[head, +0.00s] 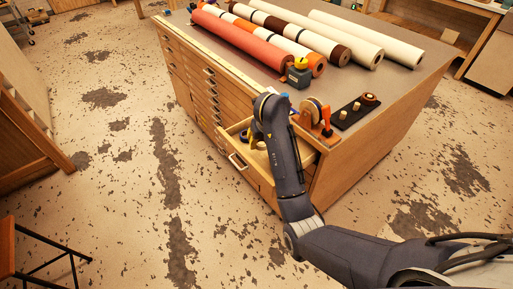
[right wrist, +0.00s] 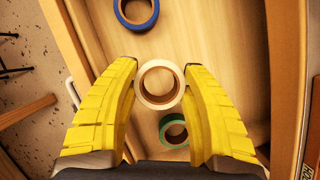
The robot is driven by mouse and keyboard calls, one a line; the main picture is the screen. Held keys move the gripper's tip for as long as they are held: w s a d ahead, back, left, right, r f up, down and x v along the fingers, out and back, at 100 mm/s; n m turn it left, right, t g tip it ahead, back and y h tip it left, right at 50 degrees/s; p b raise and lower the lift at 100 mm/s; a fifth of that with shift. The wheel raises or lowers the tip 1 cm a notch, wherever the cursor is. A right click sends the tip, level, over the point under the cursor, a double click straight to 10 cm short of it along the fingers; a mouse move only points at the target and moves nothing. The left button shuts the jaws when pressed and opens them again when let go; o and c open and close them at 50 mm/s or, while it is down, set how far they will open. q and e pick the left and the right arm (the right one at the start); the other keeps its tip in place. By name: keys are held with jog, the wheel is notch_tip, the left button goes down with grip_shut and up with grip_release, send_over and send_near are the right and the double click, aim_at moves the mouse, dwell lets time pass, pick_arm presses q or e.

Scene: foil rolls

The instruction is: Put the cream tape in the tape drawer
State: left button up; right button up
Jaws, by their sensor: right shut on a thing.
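The cream tape (right wrist: 160,104) is a pale ring between the two yellow fingers of my right gripper (right wrist: 160,82), which is shut on it. In the right wrist view it is over the wooden floor of the open drawer (right wrist: 205,35); I cannot tell its exact height. In the head view my right gripper (head: 262,136) reaches down at the open drawer (head: 243,169) in the cabinet's near end, and the arm hides the tape there. A blue tape (right wrist: 141,27) and a green tape (right wrist: 173,117) lie in the drawer. My left gripper is not in view.
On the cabinet top (head: 400,90) are an orange tape dispenser (head: 325,119), a dark tray (head: 347,116) with small items, and a dark green device (head: 299,77). A red roll (head: 240,39) and several other long rolls lie behind. Open floor is at the left.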

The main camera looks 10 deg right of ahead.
aim_at(262, 152)
notch_tip(262, 152, down, 3)
jog(key=shift+s+r, duration=0.1)
jog(key=shift+r, duration=0.05)
jog(key=shift+f, duration=0.6)
jog(key=shift+f, duration=0.1)
jog(key=o, duration=1.1)
jog(key=shift+o, duration=0.2)
